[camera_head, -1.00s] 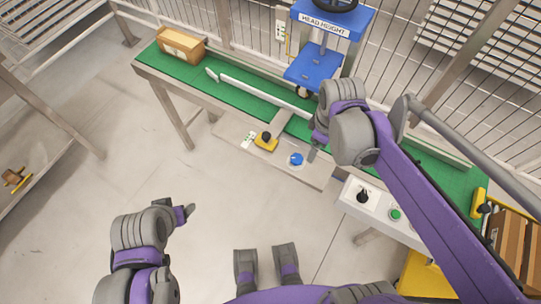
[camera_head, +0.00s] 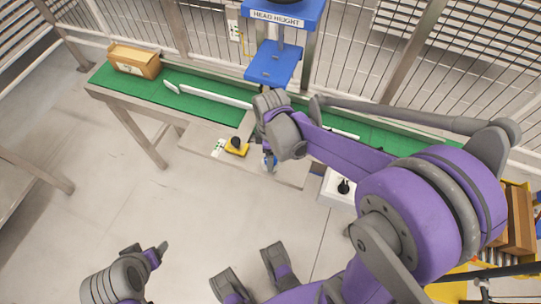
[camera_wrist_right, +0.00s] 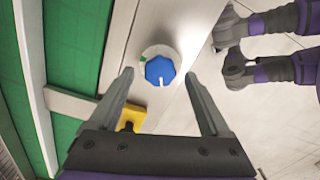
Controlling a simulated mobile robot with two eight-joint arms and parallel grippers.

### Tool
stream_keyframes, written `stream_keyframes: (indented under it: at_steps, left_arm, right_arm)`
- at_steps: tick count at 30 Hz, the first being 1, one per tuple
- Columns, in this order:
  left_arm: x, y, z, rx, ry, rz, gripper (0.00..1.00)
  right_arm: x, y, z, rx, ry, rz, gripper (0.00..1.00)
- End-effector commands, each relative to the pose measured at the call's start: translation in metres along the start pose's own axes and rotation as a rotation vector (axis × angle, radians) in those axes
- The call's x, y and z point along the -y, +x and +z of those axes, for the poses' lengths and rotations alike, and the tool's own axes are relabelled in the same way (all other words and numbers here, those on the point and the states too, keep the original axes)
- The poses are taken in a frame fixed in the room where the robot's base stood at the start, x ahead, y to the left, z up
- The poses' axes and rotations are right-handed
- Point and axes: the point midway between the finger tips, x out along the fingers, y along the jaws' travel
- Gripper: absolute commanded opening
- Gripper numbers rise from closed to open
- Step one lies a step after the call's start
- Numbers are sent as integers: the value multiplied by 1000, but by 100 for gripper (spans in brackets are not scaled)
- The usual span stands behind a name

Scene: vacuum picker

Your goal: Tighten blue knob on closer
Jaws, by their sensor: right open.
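The blue knob (camera_wrist_right: 160,70) with a white pointer mark sits on a round white base on the closer's metal plate (camera_wrist_right: 172,25). In the right wrist view it lies between the two fingers of my right gripper (camera_wrist_right: 158,73), which is open. The fingers stand on both sides of it with gaps visible; I cannot tell how far above it they are. In the head view my right gripper (camera_head: 269,150) is over the plate and mostly hides the knob. My left gripper (camera_head: 160,249) hangs over the floor at lower left, away from the closer; its jaw state is unclear.
A yellow block with a black knob (camera_head: 237,147) is on the plate left of the blue knob. A green conveyor (camera_head: 215,105) carries a cardboard box (camera_head: 133,60). A blue head-height stand (camera_head: 272,63) rises behind. A white control box (camera_head: 337,187) is at right.

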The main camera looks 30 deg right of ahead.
Motion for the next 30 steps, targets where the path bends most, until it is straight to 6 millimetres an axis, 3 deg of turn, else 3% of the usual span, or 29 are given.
stream_keyframes:
  at_steps: [12,25,30]
  left_arm:
    - [0,2,1,1,0,0,69]
    - [0,2,1,1,0,0,69]
    - [0,2,1,1,0,0,69]
  right_arm:
    - [0,8,0,0,0,0,79]
    - [0,8,0,0,0,0,2]
    - [0,8,0,0,4,0,0]
